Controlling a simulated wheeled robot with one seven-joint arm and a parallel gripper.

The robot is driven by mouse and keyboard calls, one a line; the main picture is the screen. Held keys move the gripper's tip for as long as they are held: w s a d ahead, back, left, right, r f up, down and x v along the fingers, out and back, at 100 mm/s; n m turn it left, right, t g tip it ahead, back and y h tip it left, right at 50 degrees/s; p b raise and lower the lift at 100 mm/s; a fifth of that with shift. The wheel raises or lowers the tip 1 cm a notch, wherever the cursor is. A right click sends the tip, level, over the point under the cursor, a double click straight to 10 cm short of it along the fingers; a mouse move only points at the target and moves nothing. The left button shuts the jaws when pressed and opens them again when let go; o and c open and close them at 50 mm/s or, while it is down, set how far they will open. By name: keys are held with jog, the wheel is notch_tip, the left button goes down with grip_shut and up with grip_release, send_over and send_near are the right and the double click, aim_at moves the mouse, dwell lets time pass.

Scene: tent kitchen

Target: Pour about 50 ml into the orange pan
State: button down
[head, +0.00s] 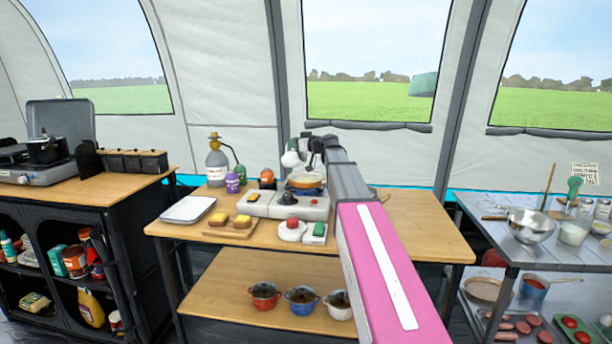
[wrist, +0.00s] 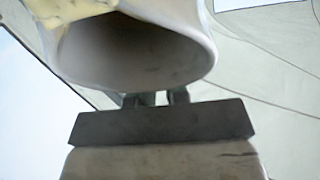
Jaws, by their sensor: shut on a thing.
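The orange pan (head: 305,181) sits on a light camping stove (head: 285,204) on the wooden table. My gripper (wrist: 155,98) is shut on a pale grey vessel (wrist: 130,50), whose wide, dark mouth faces the wrist camera. A pale yellow patch shows on the vessel at the top of that view. In the head view the vessel (head: 291,159) looks whitish and is held above the left side of the pan, apart from it and apparently tilted. No stream is visible. My fingertips are mostly hidden, and the liquid level cannot be seen.
A grey gas bottle (head: 216,166) and a purple canister (head: 232,184) stand left of the stove. The table's right end (head: 420,225) is clear.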

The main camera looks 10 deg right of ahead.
jog(key=shift+w+a+r+g+h, duration=0.2)
jog(key=shift+w+a+g+h, duration=0.15)
jog(key=shift+g+h, duration=0.25)
jog(key=shift+w, duration=0.1)
dwell(0.6)
jog(key=shift+w+a+r+g+h, duration=0.25)
jog(key=shift+w+a+g+h, duration=0.25)
jog(key=shift+g+h, duration=0.3)
jog(key=shift+w+a+f+g+h+b, duration=0.5)
jog(key=shift+w+a+f+g+h, duration=0.1)
jog(key=shift+g+h, duration=0.1)
jog(key=w+a+f+g+h+b, duration=0.1)
jog(key=w+a+f+g+h, duration=0.2)
jog(key=w+a+g+h, duration=0.1)
jog(key=shift+w+a+f+g+h, duration=0.15)
jog(key=shift+w+a+g+h, duration=0.25)
jog(key=shift+h, duration=0.1)
